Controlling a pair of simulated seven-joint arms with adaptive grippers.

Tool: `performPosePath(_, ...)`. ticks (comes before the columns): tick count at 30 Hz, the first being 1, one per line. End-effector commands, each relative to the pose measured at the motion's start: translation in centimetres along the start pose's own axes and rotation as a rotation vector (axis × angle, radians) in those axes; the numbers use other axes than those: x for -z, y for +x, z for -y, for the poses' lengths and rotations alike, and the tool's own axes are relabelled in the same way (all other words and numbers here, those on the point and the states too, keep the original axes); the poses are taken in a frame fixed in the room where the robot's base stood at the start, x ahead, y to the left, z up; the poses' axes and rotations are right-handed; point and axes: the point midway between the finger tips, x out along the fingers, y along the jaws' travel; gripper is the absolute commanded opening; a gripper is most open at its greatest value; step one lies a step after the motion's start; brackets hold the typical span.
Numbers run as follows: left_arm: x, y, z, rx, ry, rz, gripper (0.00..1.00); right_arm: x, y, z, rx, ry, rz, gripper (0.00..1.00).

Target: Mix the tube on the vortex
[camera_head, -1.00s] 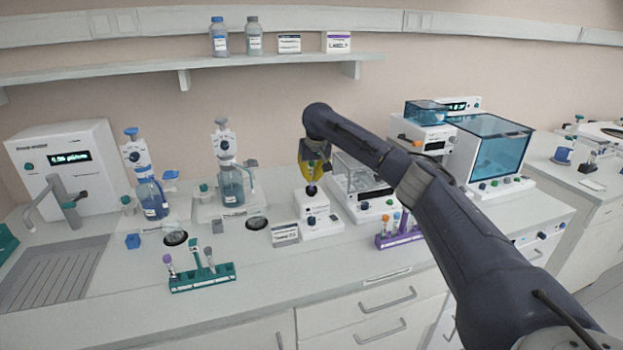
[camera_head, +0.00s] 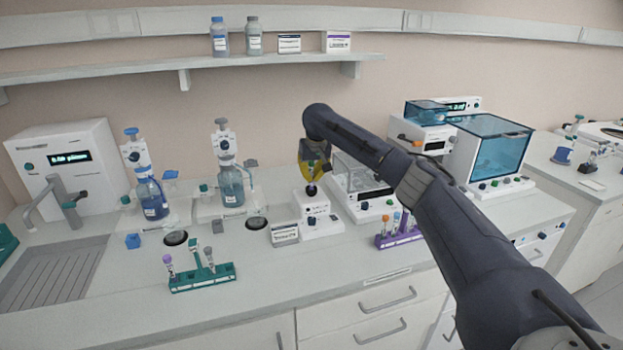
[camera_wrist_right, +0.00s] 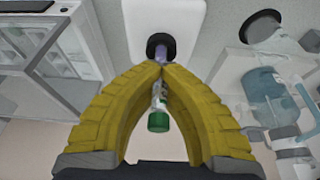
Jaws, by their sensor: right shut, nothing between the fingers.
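The vortex mixer (camera_head: 313,208) is a small white box with a dark cup on top; the cup (camera_wrist_right: 160,43) shows in the right wrist view. A tube with a green cap (camera_wrist_right: 158,122) and a purplish lower end (camera_wrist_right: 160,56) stands at the cup. My right gripper (camera_head: 313,184) has yellow fingers and is over the mixer. In the right wrist view its fingertips (camera_wrist_right: 161,66) are drawn together at the tube, with the cap showing in the gap behind them. Whether they touch the tube I cannot tell. My left gripper is not in view.
A green rack (camera_head: 202,278) with several tubes stands at the front left; a purple rack (camera_head: 400,237) stands right of the mixer. A white sign (camera_head: 285,235) is beside the mixer. Bottles with dispensers (camera_head: 231,180) stand to the left. The front bench strip is mostly clear.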

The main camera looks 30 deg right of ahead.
Motion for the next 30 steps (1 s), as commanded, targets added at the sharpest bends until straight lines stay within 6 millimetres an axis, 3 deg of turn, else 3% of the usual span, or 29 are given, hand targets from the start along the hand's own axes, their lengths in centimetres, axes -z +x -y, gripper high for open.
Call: performPosePath(30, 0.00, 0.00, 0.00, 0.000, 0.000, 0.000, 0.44, -0.18, 0.56, 0.01, 0.000, 0.000, 0.000, 0.00)
